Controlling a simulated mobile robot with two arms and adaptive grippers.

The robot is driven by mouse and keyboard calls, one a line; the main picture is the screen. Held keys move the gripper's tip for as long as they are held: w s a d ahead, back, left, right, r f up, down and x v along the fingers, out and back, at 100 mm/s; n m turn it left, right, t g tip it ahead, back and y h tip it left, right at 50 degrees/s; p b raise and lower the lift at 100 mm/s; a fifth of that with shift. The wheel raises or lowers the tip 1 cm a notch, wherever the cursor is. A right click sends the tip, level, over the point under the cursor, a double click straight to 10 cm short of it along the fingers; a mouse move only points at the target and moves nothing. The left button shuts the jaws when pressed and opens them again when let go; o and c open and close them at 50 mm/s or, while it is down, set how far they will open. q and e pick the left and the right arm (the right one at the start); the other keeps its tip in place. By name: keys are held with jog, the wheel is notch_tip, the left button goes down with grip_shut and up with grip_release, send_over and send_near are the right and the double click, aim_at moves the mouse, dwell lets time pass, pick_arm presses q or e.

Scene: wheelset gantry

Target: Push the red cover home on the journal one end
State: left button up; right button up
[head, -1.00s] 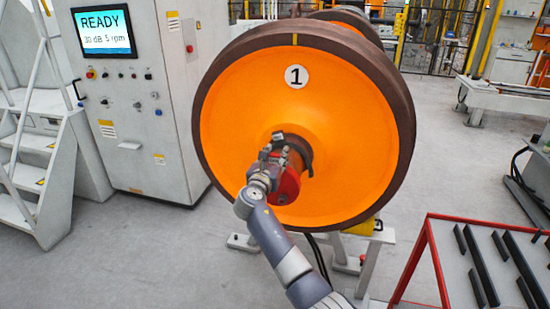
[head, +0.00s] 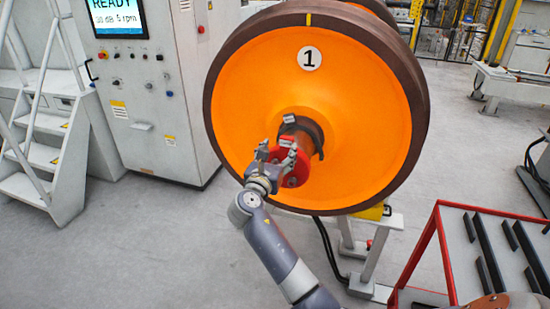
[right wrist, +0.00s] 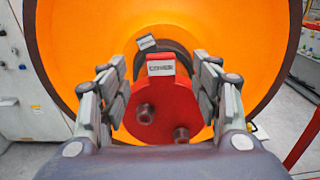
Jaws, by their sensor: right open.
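The red cover (head: 298,172) sits at the end of the journal in the middle of wheel one (head: 235,110), the orange disc with the "1" plate. In the right wrist view the cover (right wrist: 160,108) shows a "COVER" tag on top and two bolt heads. Behind it is a dark collar (head: 317,134) with its own tag. A stretch of orange-brown journal shows between collar and cover in the head view. My right gripper (head: 276,152) is open in front of the cover, its fingers spread at either side. Whether the fingers touch it is unclear. My left gripper is out of view.
A control cabinet (head: 155,60) and white steps (head: 38,165) stand to the left. A red-framed table (head: 437,240) with dark bars is at the lower right. A white stand (head: 372,255) is under the wheel. The floor between is clear.

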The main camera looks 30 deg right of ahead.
jog(key=shift+v, duration=1.65)
jog(key=a+f+m+g+y, duration=0.1)
jog(key=a+f+y, duration=0.15)
jog(key=f, duration=0.85)
jog(key=a+f+y, duration=0.1)
jog(key=f+y, duration=0.2)
jog(key=f, duration=0.7)
jog(key=s+a+f+m+g+y, duration=0.25)
jog(key=s+f, duration=0.35)
jog(key=f, duration=0.6)
jog(key=s+a+f+m+g+y, duration=0.1)
jog(key=s+a+f+m, duration=0.2)
jog(key=s+f, duration=0.55)
jog(key=s+a+f+m+g+y, duration=0.3)
jog(key=s+f+m, duration=0.5)
jog(key=s+f, duration=1)
jog(key=s+f+m+g, duration=0.1)
jog(key=s+f+m, duration=0.2)
jog(key=s, duration=0.8)
jog(key=s+f+m+g+y+b, duration=0.1)
jog(key=s+f+m, duration=0.3)
jog(key=s, duration=0.7)
jog(key=shift+s+a+f+m+g+y, duration=0.35)
jog(key=shift+m+g, duration=0.3)
jog(key=shift+m, duration=0.3)
